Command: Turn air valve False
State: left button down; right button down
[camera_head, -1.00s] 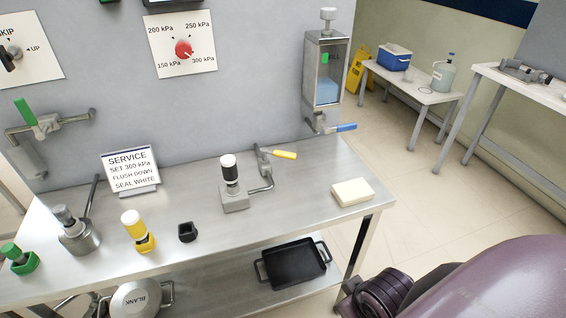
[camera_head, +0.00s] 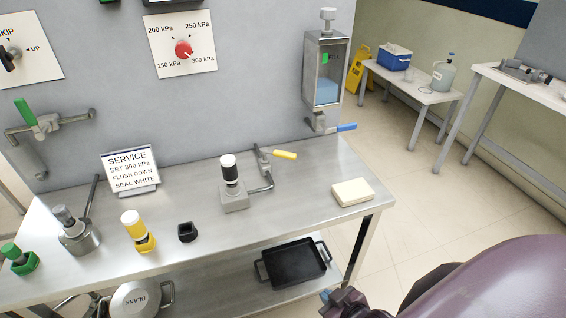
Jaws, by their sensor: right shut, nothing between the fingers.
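Three lever valves show, and I cannot tell which is the air valve. A yellow-handled valve (camera_head: 284,155) joins a pipe at the back of the steel bench, beside a black-and-white cylinder on a grey block (camera_head: 234,200). A blue-handled valve (camera_head: 346,127) sits below a clear tank. A green-handled valve (camera_head: 25,112) is on the wall pipe at the left, its handle tilted up. My right gripper (camera_head: 327,298) is at the bottom edge, in front of the bench's right end, shut and empty, away from every valve and partly hidden. My left gripper is out of view.
A service sign (camera_head: 130,167) reads "SET 300 kPa, FLUSH DOWN, SEAL WHITE". The red pressure knob (camera_head: 183,49) is on the wall. A cream block (camera_head: 352,192) lies on the bench's right end. A black tray (camera_head: 293,264) is on the lower shelf. Floor is clear at right.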

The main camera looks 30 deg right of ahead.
aim_at(264, 151)
jog(key=i+j+z, duration=0.1)
jog(key=j+z, duration=0.3)
jog(key=j, duration=0.4)
jog(key=j+z, duration=0.35)
jog(key=j, duration=0.4)
